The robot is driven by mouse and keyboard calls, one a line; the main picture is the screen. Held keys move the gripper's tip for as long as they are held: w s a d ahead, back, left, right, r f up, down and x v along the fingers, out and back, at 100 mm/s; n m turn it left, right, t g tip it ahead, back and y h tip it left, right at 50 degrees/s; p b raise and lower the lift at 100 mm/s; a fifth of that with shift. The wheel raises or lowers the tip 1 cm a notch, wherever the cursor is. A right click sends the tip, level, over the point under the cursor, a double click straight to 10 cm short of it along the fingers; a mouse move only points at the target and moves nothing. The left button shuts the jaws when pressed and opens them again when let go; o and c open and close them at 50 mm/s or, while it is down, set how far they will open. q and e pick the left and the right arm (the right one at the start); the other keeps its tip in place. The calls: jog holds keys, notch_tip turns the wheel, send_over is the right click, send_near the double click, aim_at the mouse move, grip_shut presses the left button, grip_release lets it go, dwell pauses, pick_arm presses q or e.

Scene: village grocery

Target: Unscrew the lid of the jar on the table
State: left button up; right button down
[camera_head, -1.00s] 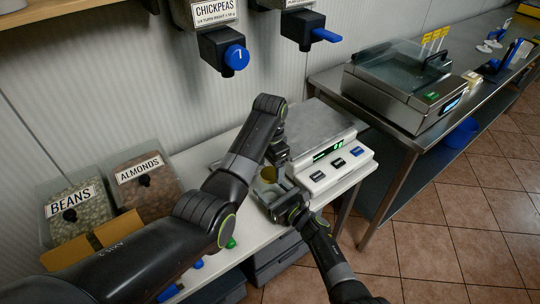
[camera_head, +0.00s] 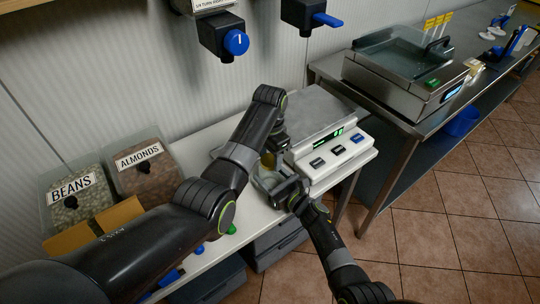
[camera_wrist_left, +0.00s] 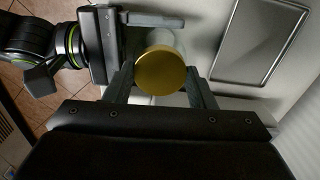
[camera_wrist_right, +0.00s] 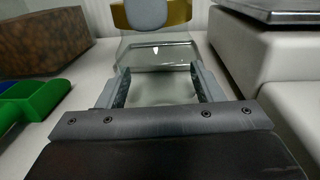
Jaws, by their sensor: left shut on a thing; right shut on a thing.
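A clear glass jar (camera_wrist_right: 160,54) with a gold lid (camera_wrist_left: 160,70) stands upright on the white table (camera_head: 240,195), beside the scale. My left gripper (camera_wrist_left: 162,88) comes down from above and is shut on the lid, one finger on each side; in the head view it (camera_head: 272,152) partly hides the lid. My right gripper (camera_wrist_right: 158,90) is shut on the jar's glass body, low and from the front; in the head view it (camera_head: 280,186) is just below the left one. The lid sits over the jar's mouth; whether it is loose cannot be told.
A white scale (camera_head: 330,152) with a metal plate stands close on the right of the jar. Bins of beans (camera_head: 75,200) and almonds (camera_head: 145,172) stand at the left. Dispensers (camera_head: 222,38) hang above. A steel bench with a sealing machine (camera_head: 405,75) is at the right.

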aim_at(270, 160)
pick_arm(q)
jog(key=n, duration=0.5)
jog(key=shift+n, duration=0.4)
jog(key=shift+r, duration=0.15)
jog(key=shift+r, duration=1)
jog(key=shift+r, duration=2)
pick_arm(e)
jog(key=shift+c, duration=1.5)
grip_release()
